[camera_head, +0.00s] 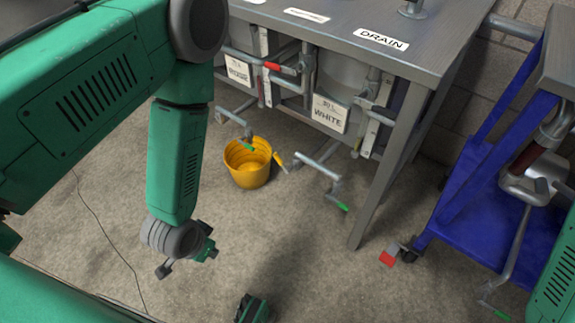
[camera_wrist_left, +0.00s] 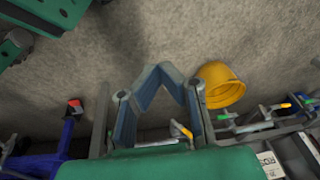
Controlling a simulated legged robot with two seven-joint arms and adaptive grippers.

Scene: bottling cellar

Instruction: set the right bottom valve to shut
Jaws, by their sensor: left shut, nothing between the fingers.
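Under the bench's right tank, a bottom outlet pipe (camera_head: 318,168) bends down to a green-tipped lever (camera_head: 342,207), which slants down to the right. A yellow-tipped lever (camera_head: 280,159) sits at the pipe's left end. I cannot tell which position counts as shut. My left gripper (camera_head: 186,262) hangs low over the floor, apart from the pipe, to its left and nearer me. In the left wrist view its fingers (camera_wrist_left: 168,74) meet at the tips, empty. A yellow-tipped lever (camera_wrist_left: 181,131) shows behind them. My right gripper is out of view.
A yellow bucket (camera_head: 247,170) stands left of the pipe. The bench leg (camera_head: 388,165) stands to its right. A red-handled upper valve (camera_head: 272,66) sits higher.

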